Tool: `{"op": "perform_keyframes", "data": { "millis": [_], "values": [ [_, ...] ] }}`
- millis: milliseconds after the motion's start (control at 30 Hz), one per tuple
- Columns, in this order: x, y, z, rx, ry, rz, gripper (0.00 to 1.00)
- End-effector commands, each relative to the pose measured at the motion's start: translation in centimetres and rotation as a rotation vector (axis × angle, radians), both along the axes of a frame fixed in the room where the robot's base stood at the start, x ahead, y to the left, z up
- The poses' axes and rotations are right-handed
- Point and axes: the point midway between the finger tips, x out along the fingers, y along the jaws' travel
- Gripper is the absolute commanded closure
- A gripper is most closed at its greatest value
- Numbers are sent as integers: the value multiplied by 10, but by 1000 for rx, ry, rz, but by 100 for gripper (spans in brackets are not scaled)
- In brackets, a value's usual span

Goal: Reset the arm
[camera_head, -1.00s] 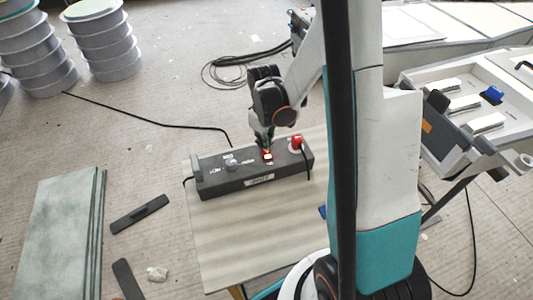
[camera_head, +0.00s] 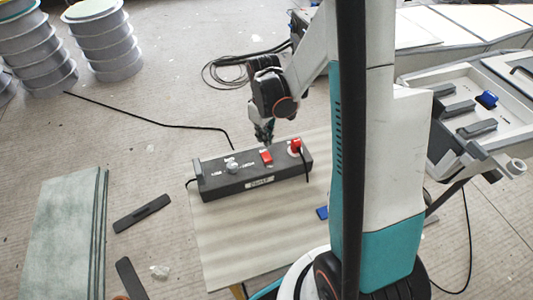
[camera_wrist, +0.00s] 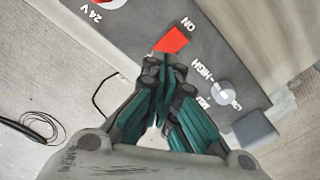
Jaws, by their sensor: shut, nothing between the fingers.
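My gripper (camera_head: 264,134) is shut and empty, fingers pointing down, just behind and above the dark control box (camera_head: 262,181). In the wrist view my gripper (camera_wrist: 160,82) has its fingertips together close to the red switch (camera_wrist: 173,40) marked ON. I cannot tell whether they touch it. The red switch (camera_head: 266,157) sits on the box's top, with a pale knob (camera_head: 233,167) to its left and a red plug (camera_head: 296,145) with a cable at the right end. The knob also shows in the wrist view (camera_wrist: 222,92).
The box stands on a pale table (camera_head: 230,240). A tray with dark-handled tools (camera_head: 475,115) is at the right. Stacked drums (camera_head: 103,40) stand at the back left, green-grey panels (camera_head: 65,235) at the left. A black cable (camera_head: 150,118) crosses the floor.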

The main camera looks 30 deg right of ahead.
Motion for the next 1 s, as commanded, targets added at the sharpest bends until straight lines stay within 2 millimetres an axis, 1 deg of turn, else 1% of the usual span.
{"op": "perform_keyframes", "data": {
  "millis": [33,233,800,900,1000],
  "values": [
    [0,0,6,0,0,0,100],
    [0,0,19,0,0,0,100],
    [0,0,20,0,-2,-1,100],
    [-1,3,28,-3,-14,-6,100],
    [-4,8,44,-8,-40,-19,100]
  ]
}}
